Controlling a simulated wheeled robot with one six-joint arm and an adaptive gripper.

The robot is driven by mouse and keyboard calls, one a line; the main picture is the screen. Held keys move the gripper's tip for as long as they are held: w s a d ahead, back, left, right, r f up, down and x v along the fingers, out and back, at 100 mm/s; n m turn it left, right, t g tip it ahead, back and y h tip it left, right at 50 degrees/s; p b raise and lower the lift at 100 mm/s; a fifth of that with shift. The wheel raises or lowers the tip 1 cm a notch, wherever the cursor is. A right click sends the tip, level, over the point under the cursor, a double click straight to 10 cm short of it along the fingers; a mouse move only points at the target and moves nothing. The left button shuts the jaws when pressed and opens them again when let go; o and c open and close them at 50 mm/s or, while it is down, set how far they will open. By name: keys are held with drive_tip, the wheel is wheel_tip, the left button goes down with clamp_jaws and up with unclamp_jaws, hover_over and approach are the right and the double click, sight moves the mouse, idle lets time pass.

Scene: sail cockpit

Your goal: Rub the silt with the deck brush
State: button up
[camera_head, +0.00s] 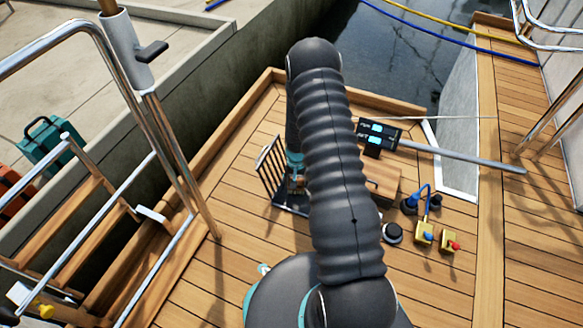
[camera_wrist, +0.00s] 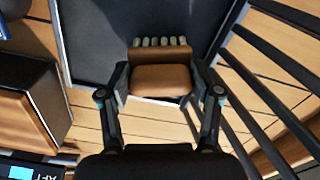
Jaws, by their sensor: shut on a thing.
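The deck brush (camera_wrist: 160,79) shows in the wrist view as a brown wooden block with a row of pale green bristle tufts along its far edge. My gripper (camera_wrist: 160,88) is shut on it, with one finger on each side of the block. The bristles point towards a dark flat surface (camera_wrist: 95,35); I cannot tell if they touch it. I cannot make out silt as a distinct patch in either view. In the head view my arm covers most of the gripper and the brush.
A black slatted rack (camera_head: 271,170) stands close on the left, its slats (camera_wrist: 270,95) at right in the wrist view. A wooden box (camera_head: 384,181) and instrument displays (camera_head: 378,134) are to the right. Yellow fittings (camera_head: 425,235) stand further right. Open deck (camera_head: 220,255) lies front left.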

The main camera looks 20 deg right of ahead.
drive_tip(key=shift+w+a+r+p, duration=0.1)
drive_tip(key=shift+w+r+p, duration=0.1)
drive_tip(key=shift+r+p, duration=0.15)
drive_tip(key=shift+s+d+r, duration=0.1)
drive_tip(key=shift+d+r, duration=0.1)
drive_tip(key=shift+r, duration=0.6)
drive_tip(key=shift+a+r+p, duration=0.15)
drive_tip(key=shift+r+p, duration=0.25)
drive_tip(key=shift+r, duration=0.15)
drive_tip(key=shift+a+r+p, duration=0.15)
drive_tip(key=shift+r+p, duration=0.2)
drive_tip(key=shift+r, duration=0.2)
drive_tip(key=shift+d+r+p, duration=0.1)
drive_tip(key=shift+r+p, duration=0.75)
drive_tip(key=shift+r, duration=0.9)
